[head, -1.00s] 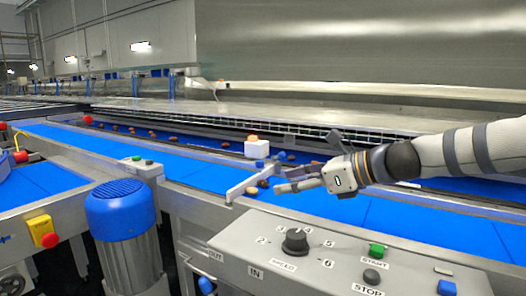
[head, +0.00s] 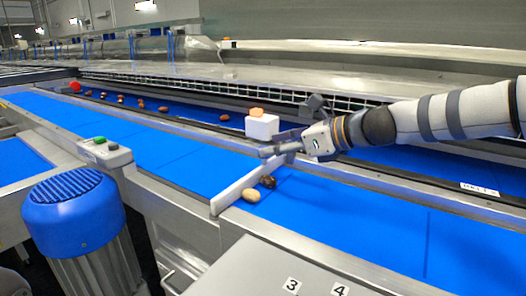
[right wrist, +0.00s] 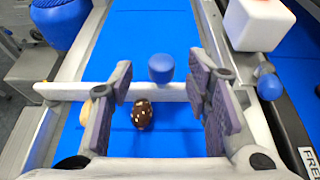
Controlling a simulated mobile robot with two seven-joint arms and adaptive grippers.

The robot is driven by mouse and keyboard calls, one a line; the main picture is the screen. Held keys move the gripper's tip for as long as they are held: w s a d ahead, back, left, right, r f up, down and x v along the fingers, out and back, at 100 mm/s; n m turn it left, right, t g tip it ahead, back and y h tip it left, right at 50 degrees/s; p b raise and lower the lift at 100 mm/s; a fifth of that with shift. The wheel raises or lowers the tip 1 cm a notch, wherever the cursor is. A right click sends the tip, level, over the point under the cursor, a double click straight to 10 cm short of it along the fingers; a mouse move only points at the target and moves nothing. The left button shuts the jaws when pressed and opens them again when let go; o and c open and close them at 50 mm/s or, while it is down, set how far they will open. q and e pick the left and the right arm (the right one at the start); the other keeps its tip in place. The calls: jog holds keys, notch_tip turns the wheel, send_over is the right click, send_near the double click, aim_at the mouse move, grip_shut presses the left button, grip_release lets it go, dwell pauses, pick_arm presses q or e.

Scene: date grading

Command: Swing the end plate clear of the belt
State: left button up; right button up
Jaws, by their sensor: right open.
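The end plate (head: 240,186) is a pale bar lying across the blue belt (head: 340,215). In the right wrist view the plate (right wrist: 68,91) runs crosswise, with a blue knob (right wrist: 161,68) standing at its right part. My right gripper (head: 270,151) is over the plate's far end. In the right wrist view my right gripper (right wrist: 160,92) is open, with the knob between its fingers, apart from both. A pale date (head: 251,195) and a dark speckled date (head: 268,182) lie on the belt beside the plate. My left gripper is not in view.
Several dates lie on the far, lower belt (head: 205,115). A blue motor (head: 73,213) stands at the near left. A grey control panel (head: 262,272) is at the front.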

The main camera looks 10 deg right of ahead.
jog(key=x, duration=0.3)
jog(key=shift+w+f, duration=0.1)
jog(key=shift+w+a, duration=0.3)
jog(key=shift+a, duration=0.05)
grip_shut()
